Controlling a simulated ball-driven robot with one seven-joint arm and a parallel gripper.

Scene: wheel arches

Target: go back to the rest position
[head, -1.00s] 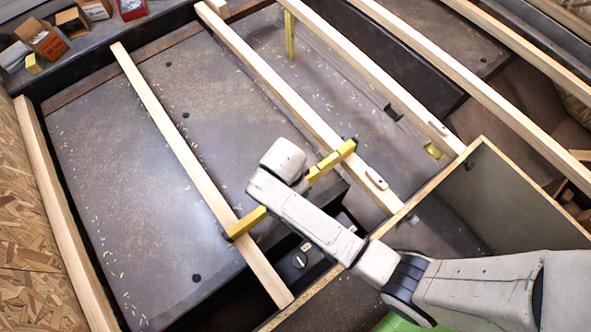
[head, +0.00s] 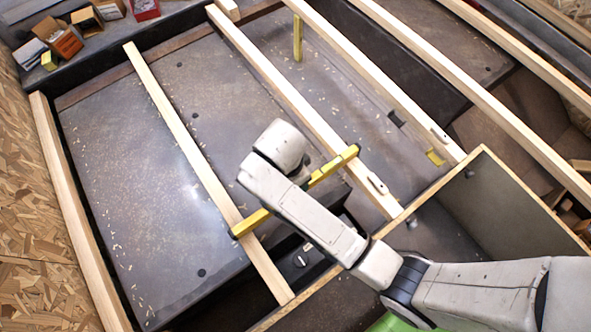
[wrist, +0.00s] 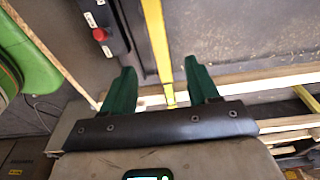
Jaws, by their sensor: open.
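A yellow spirit level (head: 250,222) lies across two pale wooden battens, the left batten (head: 190,150) and the one to its right (head: 290,95). My arm crosses in front of the level's middle and hides it in the head view, along with my fingers. In the wrist view my gripper (wrist: 160,70) has two green fingers spread wide apart. The level (wrist: 155,35) shows as a yellow strip in the gap between them, with clear space on both sides. Nothing is gripped.
More battens (head: 480,95) run parallel on the right. A dark panel box (head: 505,195) with a wooden edge stands near my arm. A dark unit with a red knob (wrist: 100,35) is beside the level. Small boxes (head: 62,40) sit on the far-left ledge.

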